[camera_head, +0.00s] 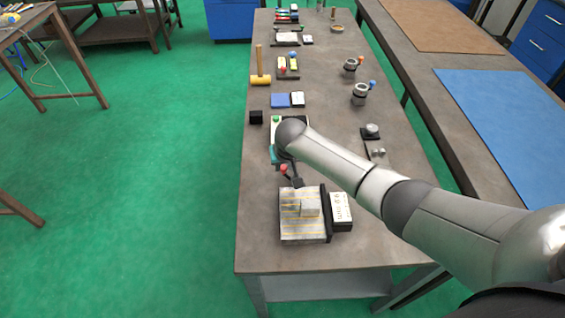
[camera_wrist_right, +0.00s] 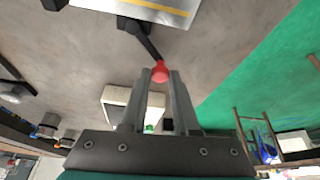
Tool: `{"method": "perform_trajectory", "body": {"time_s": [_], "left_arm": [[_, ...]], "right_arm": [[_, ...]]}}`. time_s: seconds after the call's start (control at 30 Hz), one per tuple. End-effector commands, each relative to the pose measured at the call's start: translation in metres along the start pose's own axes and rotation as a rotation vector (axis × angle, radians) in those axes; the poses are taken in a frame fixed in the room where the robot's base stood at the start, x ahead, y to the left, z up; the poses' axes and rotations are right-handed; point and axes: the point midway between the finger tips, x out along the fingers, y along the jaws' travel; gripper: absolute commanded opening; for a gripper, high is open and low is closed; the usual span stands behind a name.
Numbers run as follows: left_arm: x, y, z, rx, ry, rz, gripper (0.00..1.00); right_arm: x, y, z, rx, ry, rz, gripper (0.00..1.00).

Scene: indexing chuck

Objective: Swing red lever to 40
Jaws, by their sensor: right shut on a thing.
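The red lever's red ball knob (camera_head: 284,168) stands on a dark arm (camera_head: 297,182) at the back edge of a grey block with yellow stripes. In the right wrist view the knob (camera_wrist_right: 160,71) sits between my fingertips, and the dark arm (camera_wrist_right: 141,38) runs from it toward the striped block (camera_wrist_right: 165,8). My right gripper (camera_wrist_right: 160,78) is shut on the knob. In the head view my right wrist hides most of the gripper. The striped block (camera_head: 290,232) carries a smaller grey block. A placard (camera_head: 341,207) stands beside it, its text hard to read. My left gripper is not in view.
A pale box with a green button (camera_head: 276,119) is partly hidden behind my wrist. A black cube (camera_head: 256,117), a yellow mallet (camera_head: 260,79) and ringed grey fittings (camera_head: 360,94) stand farther back. The table front (camera_head: 265,257) is clear.

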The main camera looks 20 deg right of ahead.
Motion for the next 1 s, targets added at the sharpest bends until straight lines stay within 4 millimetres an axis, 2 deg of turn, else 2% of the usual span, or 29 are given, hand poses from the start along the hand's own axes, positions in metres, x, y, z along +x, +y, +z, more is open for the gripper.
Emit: {"method": "perform_trajectory", "body": {"time_s": [0.6,0.63,0.9,1.0], "left_arm": [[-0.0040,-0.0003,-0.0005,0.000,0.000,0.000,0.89],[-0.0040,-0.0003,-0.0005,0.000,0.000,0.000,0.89],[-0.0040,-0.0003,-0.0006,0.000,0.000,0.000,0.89],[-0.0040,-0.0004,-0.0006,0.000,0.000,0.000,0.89]], "right_arm": [[0.0015,0.0027,-0.0006,0.047,-0.002,0.021,0.00],[0.0015,0.0027,-0.0006,0.047,-0.002,0.021,0.30],[0.0012,0.0025,-0.0012,0.046,-0.001,0.020,0.59],[0.0010,0.0025,-0.0014,0.046,0.000,0.020,0.59]]}}
